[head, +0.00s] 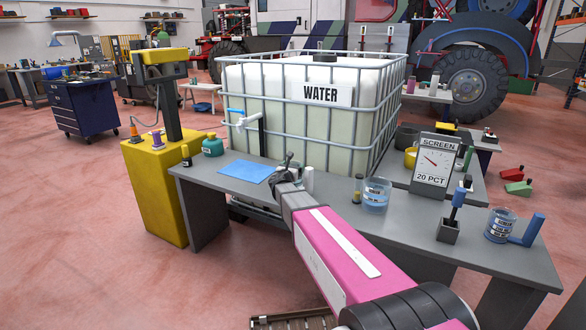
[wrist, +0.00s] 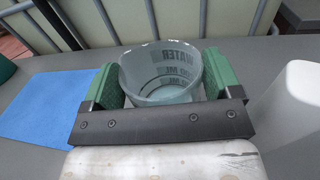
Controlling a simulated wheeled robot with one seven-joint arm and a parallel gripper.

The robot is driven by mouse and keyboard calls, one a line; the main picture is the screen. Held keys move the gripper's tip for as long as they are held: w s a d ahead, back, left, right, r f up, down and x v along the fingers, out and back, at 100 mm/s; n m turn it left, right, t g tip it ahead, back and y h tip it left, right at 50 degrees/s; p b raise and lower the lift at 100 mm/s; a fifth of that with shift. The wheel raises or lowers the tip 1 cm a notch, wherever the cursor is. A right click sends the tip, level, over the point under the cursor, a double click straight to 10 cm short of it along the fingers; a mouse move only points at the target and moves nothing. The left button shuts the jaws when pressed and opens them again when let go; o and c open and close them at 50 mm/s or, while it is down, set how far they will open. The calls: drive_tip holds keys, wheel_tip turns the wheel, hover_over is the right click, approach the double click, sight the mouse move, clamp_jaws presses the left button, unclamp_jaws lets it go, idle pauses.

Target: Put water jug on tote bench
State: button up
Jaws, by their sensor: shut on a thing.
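My gripper (head: 287,172) is over the grey bench (head: 222,203) in front of the big caged water tote (head: 306,110). In the wrist view its green-padded jaws (wrist: 160,85) are shut on the two sides of a clear jug (wrist: 160,75) with dark "WATER" and ML marks. The jug looks upright; I cannot tell whether its base touches the bench. In the head view my gripper mostly hides it. Two other clear jugs with marks stand on the bench, one near the middle (head: 376,195) and one at the right end (head: 500,225).
A blue mat (head: 246,171) lies left of my gripper, and a white object (wrist: 293,105) stands close on the right in the wrist view. The tote's tap (head: 240,118) overhangs the mat side.

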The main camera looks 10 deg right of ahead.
drive_tip(key=o, duration=1.3)
drive_tip(key=shift+o, duration=0.2)
drive_tip(key=v, duration=1.2)
drive_tip(key=shift+s+a, duration=0.1)
drive_tip(key=shift+a, duration=0.05)
